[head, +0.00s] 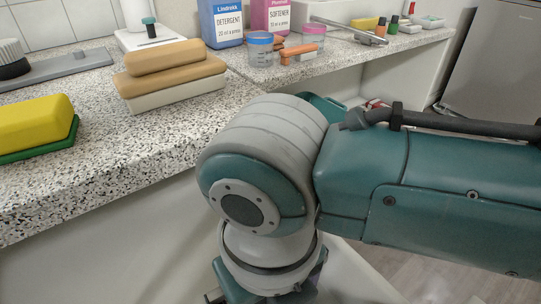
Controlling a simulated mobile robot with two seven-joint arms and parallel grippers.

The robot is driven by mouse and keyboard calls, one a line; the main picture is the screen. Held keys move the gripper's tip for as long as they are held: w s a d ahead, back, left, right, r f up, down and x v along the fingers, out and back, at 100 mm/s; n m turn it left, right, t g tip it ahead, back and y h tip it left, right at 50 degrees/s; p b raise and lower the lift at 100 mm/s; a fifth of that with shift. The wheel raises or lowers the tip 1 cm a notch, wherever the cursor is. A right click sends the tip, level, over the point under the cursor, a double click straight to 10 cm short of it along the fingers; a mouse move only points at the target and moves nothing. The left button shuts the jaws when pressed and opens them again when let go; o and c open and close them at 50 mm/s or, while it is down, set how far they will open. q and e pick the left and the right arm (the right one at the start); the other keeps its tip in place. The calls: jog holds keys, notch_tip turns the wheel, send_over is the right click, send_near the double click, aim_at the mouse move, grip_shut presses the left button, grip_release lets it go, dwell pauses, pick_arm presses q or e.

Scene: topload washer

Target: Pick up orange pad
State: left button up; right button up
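Small orange pieces (298,52) lie at the back of the speckled counter, beside two clear jars with blue and pink lids. They look like a low block with thinner bits around it, partly hidden by the jars. Two tan-orange pads (172,66) lie stacked on a pale block nearer, left of centre. I cannot tell for sure which is the orange pad. My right arm crosses the lower right and bends down in front of the counter, its end cut off by the bottom edge. Neither gripper shows, and nothing of my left arm is seen.
A yellow sponge on a green base (38,125) sits at the left on the counter (110,150). A blue detergent box (222,22) and a pink softener box (270,14) stand at the back. A grey fridge (500,65) is at the far right. The counter's front middle is clear.

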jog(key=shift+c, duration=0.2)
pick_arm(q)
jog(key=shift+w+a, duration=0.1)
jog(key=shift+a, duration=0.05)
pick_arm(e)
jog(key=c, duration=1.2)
pick_arm(q)
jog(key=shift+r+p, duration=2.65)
jog(key=shift+p, duration=0.05)
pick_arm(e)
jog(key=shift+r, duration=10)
